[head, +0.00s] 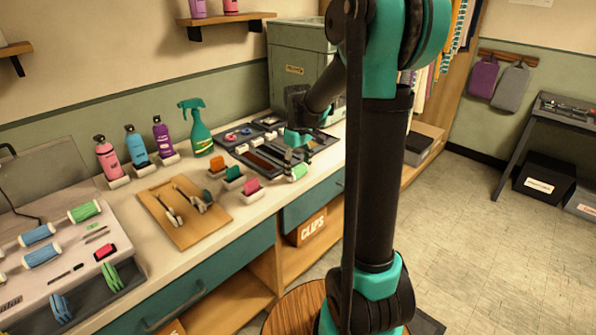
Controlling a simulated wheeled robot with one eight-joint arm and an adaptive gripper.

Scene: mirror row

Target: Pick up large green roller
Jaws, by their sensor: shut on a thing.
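A green roller (299,172) with pale ends is at the front edge of the counter, below my gripper (297,163). My gripper points down and is shut on this roller. Part of the roller is hidden by the fingers, and I cannot tell whether it touches the counter. Another green roller (84,211) with white ends lies on the pale roller case (68,262) at the left, beside blue rollers (38,235).
A dark tray (262,163) lies behind my gripper. Small orange, green and pink items (251,186) stand just left of it. A wooden board with clips (184,212), several bottles (136,145) and a green spray bottle (198,130) stand further left. Drawers (312,200) are below.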

